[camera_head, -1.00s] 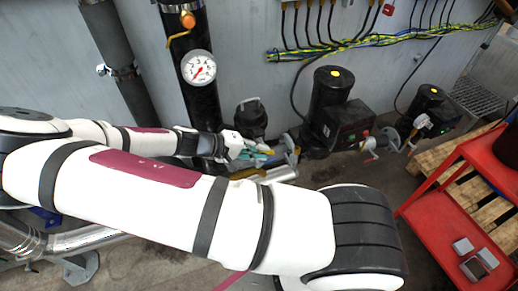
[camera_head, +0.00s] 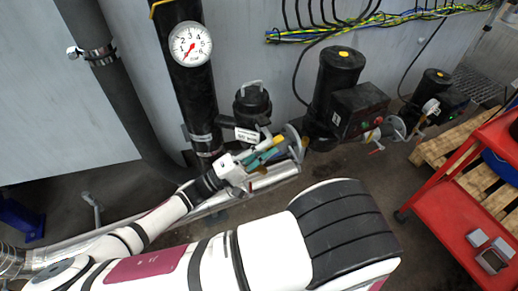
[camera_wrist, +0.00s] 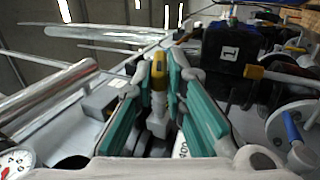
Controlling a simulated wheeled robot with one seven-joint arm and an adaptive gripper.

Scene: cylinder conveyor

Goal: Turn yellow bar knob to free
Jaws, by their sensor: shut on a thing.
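The yellow bar knob (camera_wrist: 160,76) stands between the two teal fingers of my gripper (camera_wrist: 159,66) in the wrist view. The fingers are shut on it, one on each side. In the head view my gripper (camera_head: 264,157) is at the pipe below the small black device, and a small yellow end of the knob (camera_head: 279,141) shows past the fingertips. Below the knob, a pale stem shows between the fingers in the wrist view. The knob's base and markings are mostly hidden by the fingers.
A grey handwheel (camera_head: 293,142) is close to the right of my fingers. A black pump (camera_head: 337,80) with a motor box is farther right. A pressure gauge (camera_head: 190,44) sits on the black pipe. A red cart (camera_head: 455,190) stands at the right edge.

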